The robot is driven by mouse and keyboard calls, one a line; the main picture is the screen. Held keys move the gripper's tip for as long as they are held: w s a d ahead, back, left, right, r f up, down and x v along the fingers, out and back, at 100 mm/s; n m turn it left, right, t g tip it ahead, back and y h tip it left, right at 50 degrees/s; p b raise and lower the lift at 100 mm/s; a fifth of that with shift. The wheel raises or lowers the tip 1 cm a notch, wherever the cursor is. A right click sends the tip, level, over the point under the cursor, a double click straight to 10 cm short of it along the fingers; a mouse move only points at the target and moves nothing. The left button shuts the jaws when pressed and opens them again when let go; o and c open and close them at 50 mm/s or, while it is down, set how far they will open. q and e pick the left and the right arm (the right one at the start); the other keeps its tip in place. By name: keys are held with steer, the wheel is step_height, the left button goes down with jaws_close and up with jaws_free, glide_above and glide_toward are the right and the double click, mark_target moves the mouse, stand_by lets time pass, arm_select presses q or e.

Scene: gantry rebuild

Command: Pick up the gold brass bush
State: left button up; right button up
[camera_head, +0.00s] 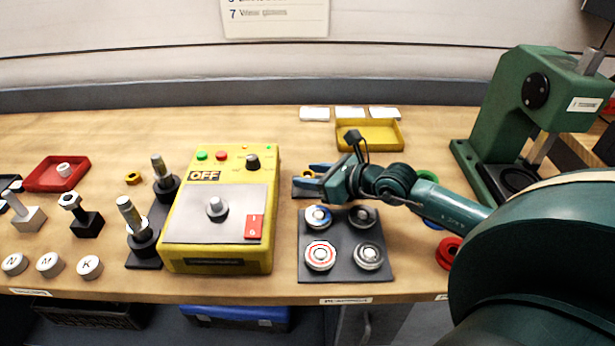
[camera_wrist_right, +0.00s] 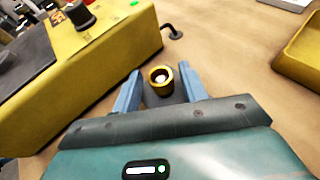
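The gold brass bush (camera_wrist_right: 160,80) is a short hollow cylinder standing upright on a small dark pad, seen in the right wrist view. My right gripper (camera_wrist_right: 158,92) is open, with one blue finger on each side of the bush and gaps between them. The bush sits near the fingertips. In the head view my right gripper (camera_head: 309,178) is just right of the yellow box, over the small dark pad; there its fingers mostly hide the bush. My left gripper is not in view.
The yellow control box (camera_head: 217,210) stands close left of the gripper. A dark plate (camera_head: 344,243) with several round bearings lies in front. A yellow tray (camera_head: 369,134) is behind, and a green press (camera_head: 530,120) stands at right.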

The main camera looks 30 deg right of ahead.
steer(key=c, duration=0.8)
steer(key=shift+c, duration=0.2)
